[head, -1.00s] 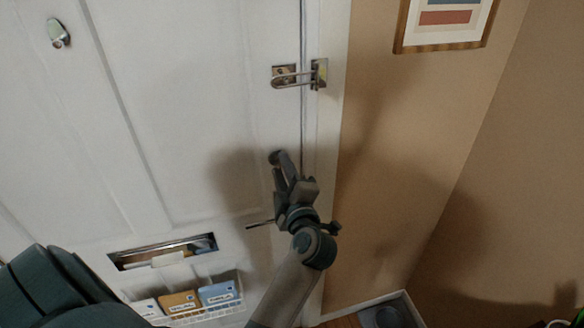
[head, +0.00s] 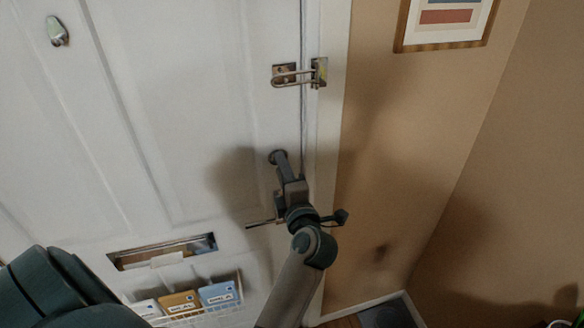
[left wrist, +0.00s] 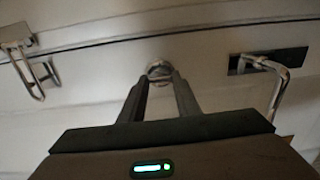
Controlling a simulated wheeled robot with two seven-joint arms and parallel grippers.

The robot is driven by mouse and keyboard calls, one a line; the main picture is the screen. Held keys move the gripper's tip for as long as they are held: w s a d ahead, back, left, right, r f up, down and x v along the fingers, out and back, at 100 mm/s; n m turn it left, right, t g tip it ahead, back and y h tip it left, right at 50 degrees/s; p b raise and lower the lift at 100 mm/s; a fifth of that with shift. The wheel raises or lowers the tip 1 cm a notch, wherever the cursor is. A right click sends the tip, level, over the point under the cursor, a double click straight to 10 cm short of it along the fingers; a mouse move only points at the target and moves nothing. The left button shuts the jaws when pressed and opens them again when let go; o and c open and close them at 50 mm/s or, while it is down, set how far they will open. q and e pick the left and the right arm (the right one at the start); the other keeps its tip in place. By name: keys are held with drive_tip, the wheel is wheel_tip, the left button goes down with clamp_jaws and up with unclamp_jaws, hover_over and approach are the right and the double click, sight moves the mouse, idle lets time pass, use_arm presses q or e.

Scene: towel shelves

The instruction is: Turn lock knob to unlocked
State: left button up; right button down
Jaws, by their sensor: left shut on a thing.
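The lock knob (head: 277,157) is a small round metal piece on the white door near its right edge, below the swing-bar latch. It also shows in the left wrist view (left wrist: 159,69), between the fingertips. My left gripper (head: 280,160) has its fingers closed on the knob, and the fingers hide much of it in the head view. In the left wrist view the left gripper (left wrist: 160,80) reaches the knob from below with a finger on each side. I cannot tell which way the knob is turned. My right gripper is not in view.
A metal swing-bar latch (head: 292,76) is above the knob. A door handle (left wrist: 270,75) is to the right in the left wrist view. A mail slot (head: 162,250) and wire basket with cards (head: 190,300) are lower left. A framed picture (head: 445,22) hangs on the tan wall.

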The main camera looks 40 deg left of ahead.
use_arm(q)
drive_tip(key=shift+w+d+r, duration=0.15)
drive_tip(key=shift+d+r, duration=0.05)
drive_tip(key=shift+r, duration=0.15)
drive_tip(key=o, duration=0.9)
drive_tip(key=shift+o, duration=0.7)
drive_tip(key=shift+w+d+f, duration=0.15)
drive_tip(key=shift+w+d, duration=0.05)
drive_tip(key=shift+w, duration=0.1)
drive_tip(key=shift+s+a, duration=0.25)
drive_tip(key=shift+a, duration=0.05)
drive_tip(key=shift+m, duration=0.3)
